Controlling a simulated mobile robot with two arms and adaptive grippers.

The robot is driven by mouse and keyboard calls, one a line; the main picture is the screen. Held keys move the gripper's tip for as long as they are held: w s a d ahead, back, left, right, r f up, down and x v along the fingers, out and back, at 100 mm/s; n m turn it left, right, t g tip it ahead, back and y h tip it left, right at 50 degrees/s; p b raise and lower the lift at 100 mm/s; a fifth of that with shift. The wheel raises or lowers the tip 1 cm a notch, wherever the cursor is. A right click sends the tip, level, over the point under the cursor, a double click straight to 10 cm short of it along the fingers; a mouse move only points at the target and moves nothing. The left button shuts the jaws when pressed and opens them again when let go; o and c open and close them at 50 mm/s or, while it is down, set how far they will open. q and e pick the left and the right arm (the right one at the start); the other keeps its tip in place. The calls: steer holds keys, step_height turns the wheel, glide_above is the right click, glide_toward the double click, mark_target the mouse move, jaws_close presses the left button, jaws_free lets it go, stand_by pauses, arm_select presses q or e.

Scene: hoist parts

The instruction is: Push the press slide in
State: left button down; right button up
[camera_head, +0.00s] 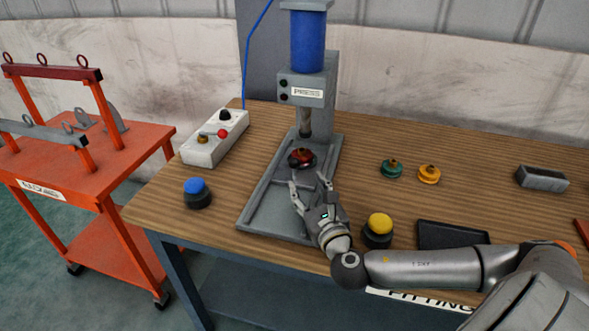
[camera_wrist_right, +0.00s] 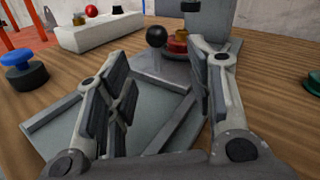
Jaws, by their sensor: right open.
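The grey press (camera_head: 320,100) stands at the back of the bench, with a blue cylinder on top and a flat railed base (camera_head: 268,198) reaching towards me. The press slide (camera_wrist_right: 172,74) shows in the right wrist view as a grey plate between the rails, with a black ball knob (camera_wrist_right: 156,37) at its near end. A dark red round part (camera_head: 301,158) sits on it, below the ram. My right gripper (camera_head: 308,182) is open over the base, on the near side of the knob. In the wrist view the knob appears between the open fingers, farther away, with nothing held.
A blue button (camera_head: 197,192) stands left of the base, a yellow button (camera_head: 379,229) right of it. A white control box (camera_head: 215,138) lies behind left. Green (camera_head: 391,168) and yellow (camera_head: 429,174) fittings, a black tray (camera_head: 452,235) and a grey block (camera_head: 541,179) lie right. An orange cart (camera_head: 85,160) stands left.

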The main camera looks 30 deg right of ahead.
mark_target(297, 167)
steer(key=shift+a+r, duration=0.1)
steer(key=shift+a, duration=0.05)
steer(key=shift+w+r, duration=0.1)
steer(key=shift+w, duration=0.1)
steer(key=x, duration=1)
steer(key=shift+p, duration=0.4)
jaws_close()
